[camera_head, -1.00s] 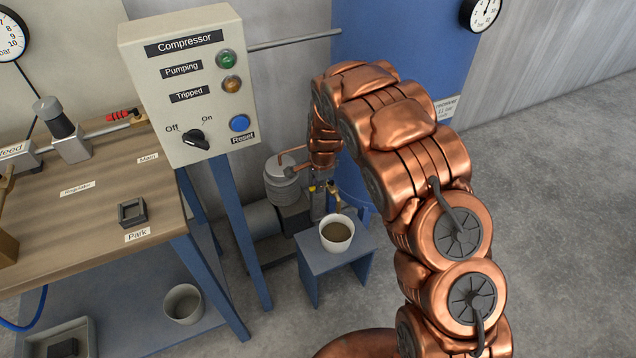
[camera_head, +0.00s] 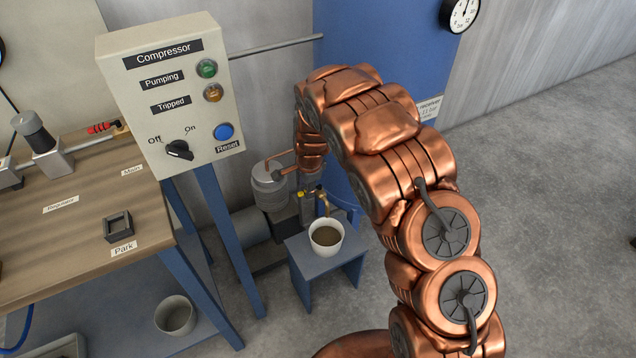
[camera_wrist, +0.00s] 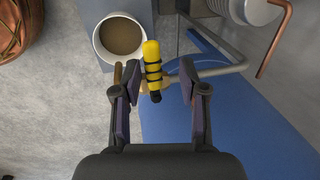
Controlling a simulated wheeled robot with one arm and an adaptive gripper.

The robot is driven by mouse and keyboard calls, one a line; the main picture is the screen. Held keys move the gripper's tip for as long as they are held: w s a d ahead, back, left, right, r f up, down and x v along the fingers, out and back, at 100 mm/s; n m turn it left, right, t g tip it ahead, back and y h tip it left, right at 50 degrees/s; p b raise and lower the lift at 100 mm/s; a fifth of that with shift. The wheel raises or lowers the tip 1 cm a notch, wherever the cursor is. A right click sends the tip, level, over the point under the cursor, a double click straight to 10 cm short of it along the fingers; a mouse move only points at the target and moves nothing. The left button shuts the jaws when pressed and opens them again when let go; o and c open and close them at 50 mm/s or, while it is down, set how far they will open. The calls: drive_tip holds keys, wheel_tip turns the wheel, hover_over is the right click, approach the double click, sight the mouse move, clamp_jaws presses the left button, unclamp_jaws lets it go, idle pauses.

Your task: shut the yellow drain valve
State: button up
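The yellow drain valve handle (camera_wrist: 152,55) has black bands and sits by a brass fitting at the centre of the wrist view. My gripper (camera_wrist: 159,78) is open, with one dark finger on each side of the handle. Gaps show between the fingers and the handle. In the head view the handle is only a small yellow spot (camera_head: 308,194) below my wrist, and my gripper there is small and partly hidden. A white cup of brown liquid (camera_wrist: 99,42) is just beyond the left finger; it also shows in the head view (camera_head: 314,246).
The cup stands on a small blue stool (camera_head: 300,262). A blue receiver tank (camera_head: 340,35) rises behind my arm. A grey compressor unit (camera_head: 270,190) is beside the valve. The control box (camera_head: 175,125) and workbench (camera_head: 75,225) stand to the left. Open floor lies right.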

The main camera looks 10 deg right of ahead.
drive_tip(key=shift+s+a+r, duration=0.1)
drive_tip(key=shift+s+r, duration=0.2)
drive_tip(key=shift+r, duration=0.25)
drive_tip(key=v, duration=1)
drive_tip(key=shift+r, duration=0.45)
drive_tip(key=s+d+r+n+g+p, duration=0.1)
drive_tip(key=s+d+r+n+p, duration=0.25)
drive_tip(key=s+r, duration=0.8)
drive_tip(key=s+d+r+n+g+p, duration=0.25)
drive_tip(key=s+d+r+n, duration=0.35)
drive_tip(key=s, duration=1)
drive_tip(key=s+r+n+p, duration=0.1)
drive_tip(key=s+r+n, duration=0.1)
drive_tip(key=s, duration=0.6)
drive_tip(key=s+r+n+p, duration=0.2)
drive_tip(key=s+n, duration=0.1)
drive_tip(key=s, duration=0.4)
drive_tip(key=shift+s+d+r+h, duration=0.25)
drive_tip(key=shift+s+h, duration=0.15)
